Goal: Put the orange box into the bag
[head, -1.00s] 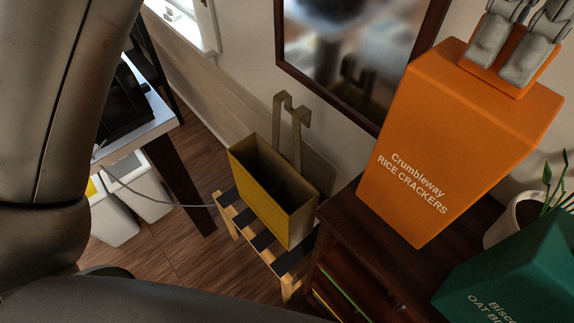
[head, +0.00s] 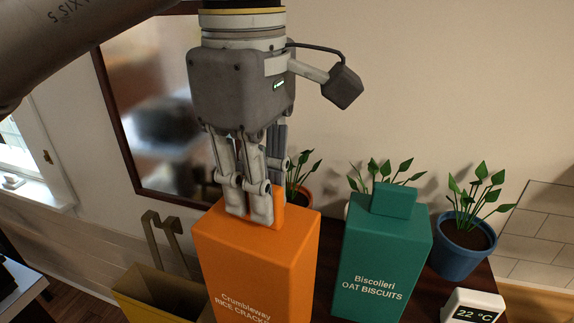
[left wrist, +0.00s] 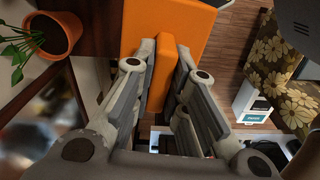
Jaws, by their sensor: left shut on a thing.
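The orange rice crackers box (head: 255,262) hangs under my left gripper (head: 250,212), which is shut on the narrow block on its top. The left wrist view shows the orange block (left wrist: 160,68) between the two fingers (left wrist: 165,75). The box looks upright; its lower end is cut off by the head view's edge. The olive-yellow bag (head: 137,309), open at the top with raised handles, is at the lower left, just left of the box. Its base is out of frame. My right gripper is not in view.
A green oat biscuits box (head: 380,262) stands right of the orange box on a dark cabinet top. Potted plants, one in a blue pot (head: 462,247), and a white thermometer (head: 473,306) stand there too. A dark-framed mirror (head: 150,110) hangs behind.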

